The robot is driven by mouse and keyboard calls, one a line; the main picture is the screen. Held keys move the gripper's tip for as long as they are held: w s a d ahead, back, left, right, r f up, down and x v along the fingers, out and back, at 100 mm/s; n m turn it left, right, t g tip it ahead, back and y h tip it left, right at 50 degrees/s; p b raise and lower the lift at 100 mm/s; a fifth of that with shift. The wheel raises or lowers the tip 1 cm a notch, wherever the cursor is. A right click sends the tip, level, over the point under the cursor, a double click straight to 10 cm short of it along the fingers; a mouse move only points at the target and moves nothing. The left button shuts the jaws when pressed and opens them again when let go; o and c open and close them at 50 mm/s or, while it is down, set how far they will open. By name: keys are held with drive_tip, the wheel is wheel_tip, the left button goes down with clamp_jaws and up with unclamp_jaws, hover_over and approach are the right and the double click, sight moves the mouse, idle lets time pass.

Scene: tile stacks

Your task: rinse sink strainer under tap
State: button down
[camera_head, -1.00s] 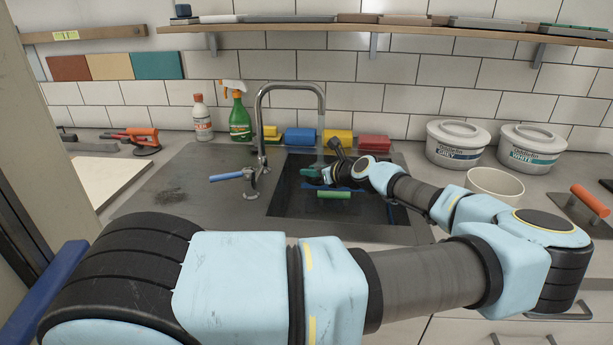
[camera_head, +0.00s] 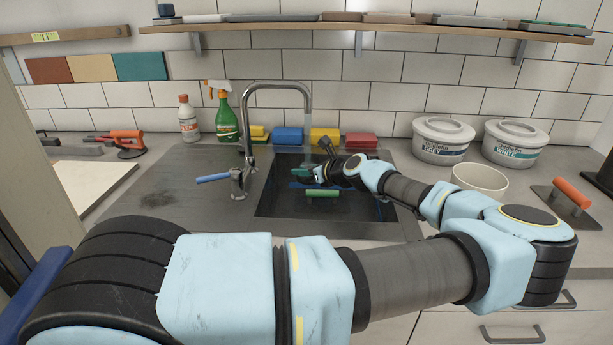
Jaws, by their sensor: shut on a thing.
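My gripper (camera_head: 312,174) is inside the sink basin (camera_head: 265,205), below and close to the tap spout, small in view and partly hidden by my wrist. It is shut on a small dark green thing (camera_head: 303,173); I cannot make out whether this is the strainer. The chrome tap (camera_head: 248,120) arches over the basin from its left side. A faint pale streak hangs under its spout, perhaps water. The tap's blue lever (camera_head: 212,178) points left. A green-handled thing (camera_head: 322,193) lies in the basin just below my gripper, with something blue beside it.
Spray bottle (camera_head: 226,118), white bottle (camera_head: 188,120) and coloured sponges (camera_head: 325,138) stand behind the sink. Two lidded tubs (camera_head: 443,140), a cream pot (camera_head: 480,180) and a trowel (camera_head: 566,198) are on the right. A shelf (camera_head: 370,27) runs above.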

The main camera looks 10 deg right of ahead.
drive_tip(key=shift+s+d, duration=0.15)
drive_tip(key=shift+s, duration=0.05)
drive_tip(key=shift+w, duration=0.15)
drive_tip(key=shift+w+a+p, duration=0.35)
drive_tip(key=shift+s+d, duration=0.1)
drive_tip(key=shift+s, duration=0.05)
idle(0.3)
drive_tip(key=shift+s+d, duration=0.25)
drive_tip(key=shift+s, duration=0.1)
drive_tip(key=shift+s+a+r+p, duration=0.1)
drive_tip(key=shift+s+a+p, duration=0.75)
drive_tip(key=shift+a, duration=0.1)
drive_tip(key=shift+s+a+p, duration=0.6)
drive_tip(key=shift+s+a, duration=0.25)
drive_tip(key=shift+a, duration=0.25)
drive_tip(key=shift+s+a+p, duration=0.55)
drive_tip(key=shift+s+a, duration=0.25)
drive_tip(key=shift+a, duration=0.25)
